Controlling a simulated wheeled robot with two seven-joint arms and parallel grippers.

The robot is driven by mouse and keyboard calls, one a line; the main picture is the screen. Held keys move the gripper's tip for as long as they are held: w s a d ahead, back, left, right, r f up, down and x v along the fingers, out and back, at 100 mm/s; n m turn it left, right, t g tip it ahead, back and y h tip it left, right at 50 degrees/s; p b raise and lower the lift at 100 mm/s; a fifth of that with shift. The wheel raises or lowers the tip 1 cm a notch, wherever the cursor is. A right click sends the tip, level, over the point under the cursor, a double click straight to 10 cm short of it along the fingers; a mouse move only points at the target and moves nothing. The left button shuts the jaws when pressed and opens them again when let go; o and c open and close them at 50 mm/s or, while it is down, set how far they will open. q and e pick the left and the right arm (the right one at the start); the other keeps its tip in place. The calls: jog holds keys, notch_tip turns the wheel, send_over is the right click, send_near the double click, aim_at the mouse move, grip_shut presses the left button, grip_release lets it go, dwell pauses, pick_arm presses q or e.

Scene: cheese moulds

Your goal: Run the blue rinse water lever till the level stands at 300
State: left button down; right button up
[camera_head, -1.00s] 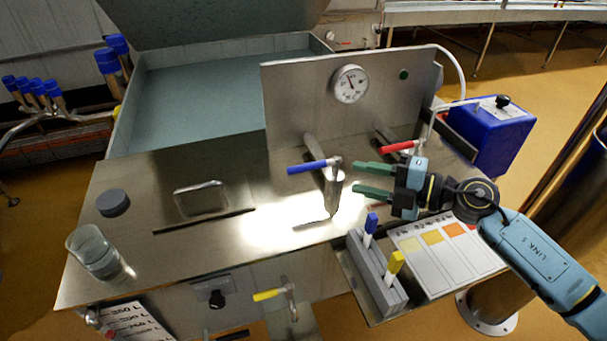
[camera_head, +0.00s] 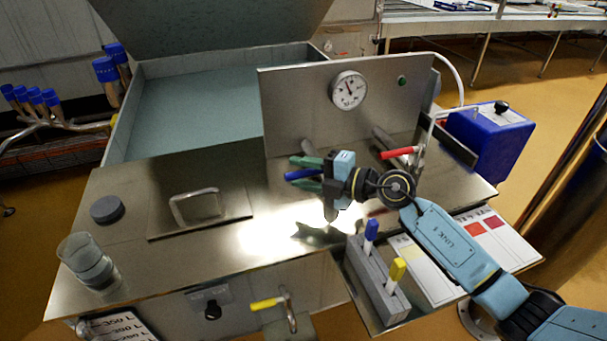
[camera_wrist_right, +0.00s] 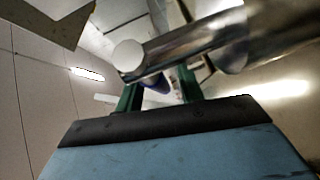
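The blue lever (camera_head: 302,174) sticks out to the left from its metal tap on the steel top, below the round dial gauge (camera_head: 348,91). My right gripper (camera_head: 306,172) is at the lever, its green fingers apart, one on either side of the blue handle. In the right wrist view, the blue handle (camera_wrist_right: 158,84) shows between the two fingers, partly hidden by the shiny metal spout. A level card (camera_head: 119,328) with marks including 350 and 300 is at the lower left, cut off by the frame edge. I cannot read the level. My left gripper is out of view.
A red lever (camera_head: 399,153) stands right of my gripper, and a yellow lever (camera_head: 266,303) is on the front panel. A grey holder (camera_head: 372,283) with blue and yellow pens stands at the front right. A glass beaker (camera_head: 88,264) stands at the left.

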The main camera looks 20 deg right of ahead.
jog(key=shift+c, duration=0.5)
grip_shut()
